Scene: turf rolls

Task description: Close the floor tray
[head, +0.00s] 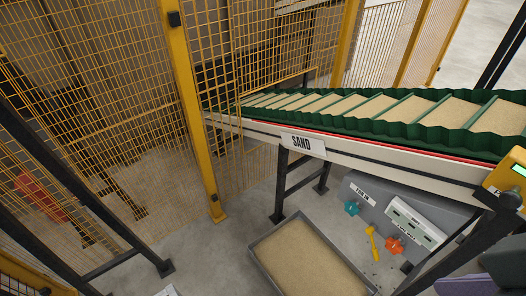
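A grey rectangular tray (262,261) with a low rim sits on the concrete floor at the bottom middle of the head view. It is full of sand (306,258), and no cover lies on it. Its near end runs to the bottom edge of the picture. Neither of my grippers can be made out in the head view.
A conveyor with green walls carries sand above the tray, with a "SAND" sign (303,145). A grey box (368,192), a teal part (351,208), a yellow tool (372,243) and an orange part (394,245) are right of the tray. Yellow mesh fencing (190,110) stands left.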

